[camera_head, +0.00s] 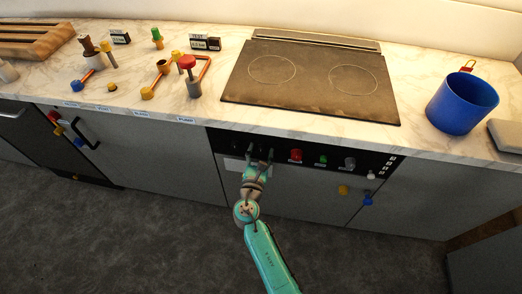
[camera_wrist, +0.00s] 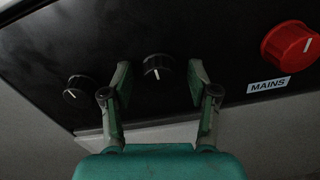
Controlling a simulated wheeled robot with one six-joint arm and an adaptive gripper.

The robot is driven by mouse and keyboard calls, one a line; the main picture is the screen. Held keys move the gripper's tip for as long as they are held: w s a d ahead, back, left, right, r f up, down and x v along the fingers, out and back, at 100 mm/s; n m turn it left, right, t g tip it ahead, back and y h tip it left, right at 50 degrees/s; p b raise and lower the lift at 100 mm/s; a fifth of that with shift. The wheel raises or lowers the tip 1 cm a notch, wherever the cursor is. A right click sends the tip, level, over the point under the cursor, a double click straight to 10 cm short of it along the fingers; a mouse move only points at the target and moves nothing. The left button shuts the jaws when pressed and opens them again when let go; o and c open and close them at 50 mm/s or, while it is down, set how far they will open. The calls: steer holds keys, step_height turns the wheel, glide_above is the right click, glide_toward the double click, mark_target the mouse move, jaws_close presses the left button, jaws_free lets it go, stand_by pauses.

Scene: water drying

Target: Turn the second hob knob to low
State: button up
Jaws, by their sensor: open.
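The black hob panel (camera_head: 220,139) is on the counter front. In the wrist view, the second black knob (camera_wrist: 158,67) from the left shows between my gripper's two fingers, with gaps on both sides. A short white mark shows on its face; I cannot tell which setting it marks. The first black knob (camera_wrist: 77,90) is left of my left finger. My gripper (camera_wrist: 160,78) is open and empty. In the head view, my gripper (camera_head: 260,156) is at the panel, left of the red knob, and hides part of the panel there.
The red MAINS knob (camera_wrist: 289,47) is to the right; it also shows in the head view (camera_head: 296,155). Green (camera_head: 322,160) and grey (camera_head: 350,163) controls follow. The black hob (camera_head: 312,78) lies above, with a blue pot (camera_head: 462,104) at right.

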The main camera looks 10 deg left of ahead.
steer(key=shift+w, duration=0.3)
jaws_close()
